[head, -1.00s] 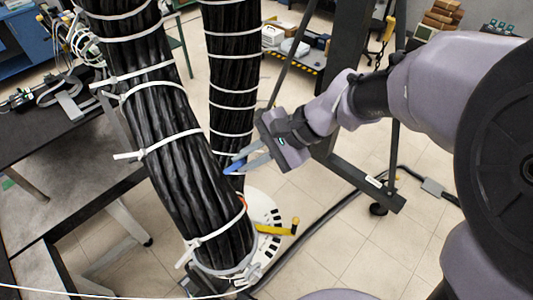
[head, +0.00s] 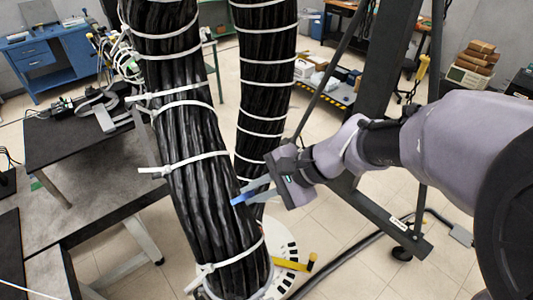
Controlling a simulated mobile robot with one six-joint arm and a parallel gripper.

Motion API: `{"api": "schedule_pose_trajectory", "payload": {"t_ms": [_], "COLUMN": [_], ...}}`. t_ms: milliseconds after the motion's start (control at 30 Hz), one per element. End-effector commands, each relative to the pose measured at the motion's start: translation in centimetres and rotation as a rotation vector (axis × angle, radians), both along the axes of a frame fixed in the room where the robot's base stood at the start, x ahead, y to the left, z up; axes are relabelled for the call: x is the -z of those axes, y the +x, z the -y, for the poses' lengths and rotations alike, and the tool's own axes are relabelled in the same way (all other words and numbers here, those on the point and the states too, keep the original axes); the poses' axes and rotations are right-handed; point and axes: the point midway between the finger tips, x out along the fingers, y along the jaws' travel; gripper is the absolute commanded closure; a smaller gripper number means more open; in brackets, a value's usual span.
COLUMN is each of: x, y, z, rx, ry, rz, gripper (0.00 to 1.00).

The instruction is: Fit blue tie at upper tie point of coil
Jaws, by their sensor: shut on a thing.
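The coil is a thick bundle of black cables (head: 205,130) hanging in the middle of the head view, bound by several white ties (head: 190,163) with their tails sticking out left. A second black tied run (head: 265,75) hangs behind it to the right. My gripper (head: 256,193) comes in from the right and is shut on the blue tie (head: 238,200). The blue tie shows as a short bright piece at the fingertips, in front of the coil's right edge in the picture. I cannot tell whether it touches the cables. The rest of the tie is hidden or too small to see.
A dark workbench (head: 75,150) with tools stands at the left. A dark metal frame post (head: 385,70) rises behind my arm. A white disc with a yellow handle (head: 295,264) is below the coil. A blue cabinet (head: 45,55) stands at the back left.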

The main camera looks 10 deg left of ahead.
Motion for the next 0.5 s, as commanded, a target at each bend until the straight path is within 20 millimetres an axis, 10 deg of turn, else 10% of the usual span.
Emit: {"api": "schedule_pose_trajectory", "payload": {"t_ms": [500], "x": [0.42], "y": [0.01], "z": [-0.29], "rx": [-0.001], "ry": [0.0], "rz": [-0.001], "gripper": [1.0]}}
